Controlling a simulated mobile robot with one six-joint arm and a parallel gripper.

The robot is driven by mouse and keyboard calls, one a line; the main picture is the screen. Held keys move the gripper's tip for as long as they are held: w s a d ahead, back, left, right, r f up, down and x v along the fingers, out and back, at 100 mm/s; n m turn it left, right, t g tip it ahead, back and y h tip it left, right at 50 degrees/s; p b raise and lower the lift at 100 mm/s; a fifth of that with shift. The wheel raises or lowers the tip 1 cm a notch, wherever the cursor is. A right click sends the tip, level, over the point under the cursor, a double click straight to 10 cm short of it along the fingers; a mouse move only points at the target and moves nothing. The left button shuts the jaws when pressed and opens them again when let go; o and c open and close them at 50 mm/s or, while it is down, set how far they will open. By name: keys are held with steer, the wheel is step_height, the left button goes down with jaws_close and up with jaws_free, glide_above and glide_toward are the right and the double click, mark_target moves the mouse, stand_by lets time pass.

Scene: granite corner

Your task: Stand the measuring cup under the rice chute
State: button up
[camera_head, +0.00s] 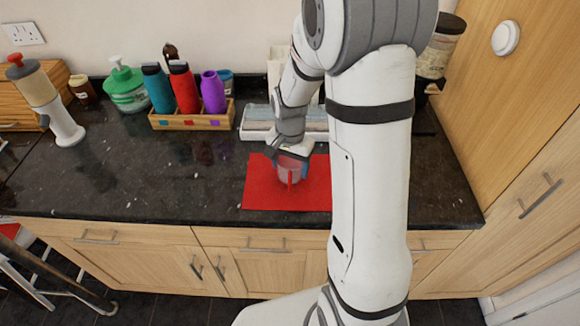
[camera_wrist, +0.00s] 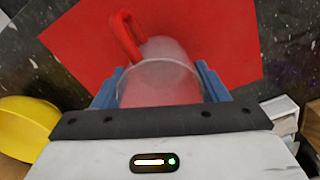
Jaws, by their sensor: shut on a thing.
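The measuring cup (camera_head: 289,175) is clear with a red handle, and stands over the red mat (camera_head: 258,194). In the wrist view, the cup (camera_wrist: 160,82) is between the blue fingers of my gripper (camera_wrist: 160,88), which is shut on its sides; its red handle points away from the palm. In the head view my gripper (camera_head: 290,156) reaches the cup from above and behind. I cannot tell whether the cup touches the mat. A white dispenser with a beige-filled tube (camera_head: 42,88), seemingly the rice dispenser, stands at the far left; its chute is too small to make out.
A wooden caddy (camera_head: 190,121) holds several coloured bottles at the back. A green pump bottle (camera_head: 127,86) stands left of it. Dark counter between dispenser and mat is clear. A yellow object (camera_wrist: 28,125) shows at the wrist view's left edge.

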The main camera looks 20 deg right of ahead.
steer(key=shift+w+f, duration=0.1)
steer(key=shift+f, duration=0.7)
steer(key=shift+f, duration=0.25)
steer(key=o, duration=1)
steer(key=shift+r, duration=0.1)
